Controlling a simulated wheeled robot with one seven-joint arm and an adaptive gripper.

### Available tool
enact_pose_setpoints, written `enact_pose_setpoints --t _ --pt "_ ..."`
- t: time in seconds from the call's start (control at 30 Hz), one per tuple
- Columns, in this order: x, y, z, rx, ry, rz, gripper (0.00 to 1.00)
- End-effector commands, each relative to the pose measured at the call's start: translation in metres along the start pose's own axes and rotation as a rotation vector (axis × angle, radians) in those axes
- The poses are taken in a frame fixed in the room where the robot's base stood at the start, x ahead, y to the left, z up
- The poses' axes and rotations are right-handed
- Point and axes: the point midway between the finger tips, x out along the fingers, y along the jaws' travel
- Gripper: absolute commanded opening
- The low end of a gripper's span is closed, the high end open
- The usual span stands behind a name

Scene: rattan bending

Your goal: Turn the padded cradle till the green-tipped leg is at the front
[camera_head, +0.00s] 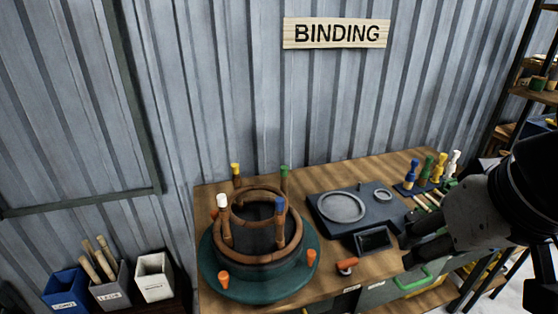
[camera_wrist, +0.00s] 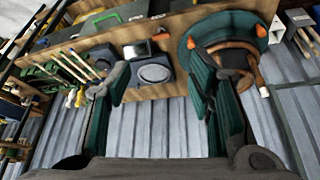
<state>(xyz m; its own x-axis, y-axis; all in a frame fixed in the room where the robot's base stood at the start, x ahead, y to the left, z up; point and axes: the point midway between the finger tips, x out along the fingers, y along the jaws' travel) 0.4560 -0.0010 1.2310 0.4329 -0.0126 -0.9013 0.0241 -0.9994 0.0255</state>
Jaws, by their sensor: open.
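The padded cradle (camera_head: 222,284) is a round teal base on the left part of the bench, with a dark middle. A brown rattan frame (camera_head: 262,258) stands upside down in it, legs up. The green-tipped leg (camera_head: 284,180) is at the back right and the yellow-tipped leg (camera_head: 236,178) at the back left. The white-tipped leg (camera_head: 225,225) is at the front left and the blue-tipped leg (camera_head: 280,220) at the front right. Orange pegs (camera_head: 311,259) stand on the cradle's rim. My gripper (camera_head: 404,249) is open and empty, right of the cradle and apart from it.
A dark board (camera_head: 325,212) with a round grey plate and a small black tray (camera_head: 373,240) lie between cradle and gripper. An orange-ended tool (camera_head: 347,264) lies in front. Bins (camera_head: 154,278) stand left of the bench.

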Motion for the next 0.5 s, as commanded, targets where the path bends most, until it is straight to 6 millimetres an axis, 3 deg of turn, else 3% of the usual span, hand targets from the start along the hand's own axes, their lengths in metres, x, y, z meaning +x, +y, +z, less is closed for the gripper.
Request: enact_pose_setpoints --t 0.27,0.5 --pt "0.035 -0.009 -0.057 -0.283 -0.123 0.036 0.42" --pt "0.091 -0.029 -0.107 -0.579 -0.234 0.005 0.42"
